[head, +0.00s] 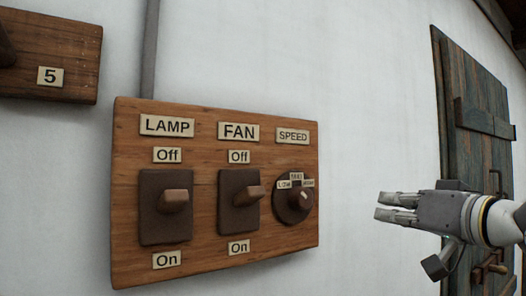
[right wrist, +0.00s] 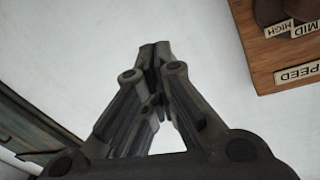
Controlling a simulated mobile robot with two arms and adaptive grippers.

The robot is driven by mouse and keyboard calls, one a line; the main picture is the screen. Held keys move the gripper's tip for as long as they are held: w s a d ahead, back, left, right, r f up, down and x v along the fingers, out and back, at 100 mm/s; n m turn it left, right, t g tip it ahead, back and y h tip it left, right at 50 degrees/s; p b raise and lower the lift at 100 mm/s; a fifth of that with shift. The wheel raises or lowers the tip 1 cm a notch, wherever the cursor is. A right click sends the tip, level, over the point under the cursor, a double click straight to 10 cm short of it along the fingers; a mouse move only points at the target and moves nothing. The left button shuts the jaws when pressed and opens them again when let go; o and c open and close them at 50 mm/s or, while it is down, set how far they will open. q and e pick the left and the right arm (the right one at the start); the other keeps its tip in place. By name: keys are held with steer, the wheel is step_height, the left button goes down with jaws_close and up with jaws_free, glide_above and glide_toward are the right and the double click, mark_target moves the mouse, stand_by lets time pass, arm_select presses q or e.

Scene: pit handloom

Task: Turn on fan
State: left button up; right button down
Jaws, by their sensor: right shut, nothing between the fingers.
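A wooden switch panel (head: 210,258) is mounted on the white wall in the head view. Its fan switch (head: 247,196) sits in the middle, a brown plate with a lever between an Off label above and an On label below. The lever sticks outward; I cannot tell its position for sure. My right gripper (head: 380,206) is shut and empty, to the right of the panel and apart from it. In the right wrist view its fingertips (right wrist: 155,50) meet over bare wall, with the panel's corner (right wrist: 258,62) at the upper right. My left gripper is not in view.
The lamp switch (head: 172,200) is left of the fan switch. The speed knob (head: 296,202) is right of it, nearest my right gripper. Another wooden board (head: 75,30) marked 5 hangs at the upper left. A wooden shutter or door (head: 462,90) stands at the right. Bare wall lies between.

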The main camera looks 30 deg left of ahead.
steer(key=s+a+r+n+g, duration=0.1)
steer(key=s+r, duration=0.3)
steer(key=s, duration=0.4)
steer(key=s+a+r+n+g+p, duration=0.1)
steer(key=s+a+r+n, duration=0.1)
steer(key=s, duration=0.6)
steer(key=s+a+r+n+g+y, duration=0.1)
steer(key=s+a+r+n, duration=0.1)
steer(key=s+r, duration=0.4)
steer(key=shift+s+a+n+g, duration=0.15)
steer(key=shift+s+n+g, duration=0.25)
steer(key=shift+s+n, duration=0.5)
steer(key=shift+w, duration=0.1)
steer(key=shift+a, duration=0.1)
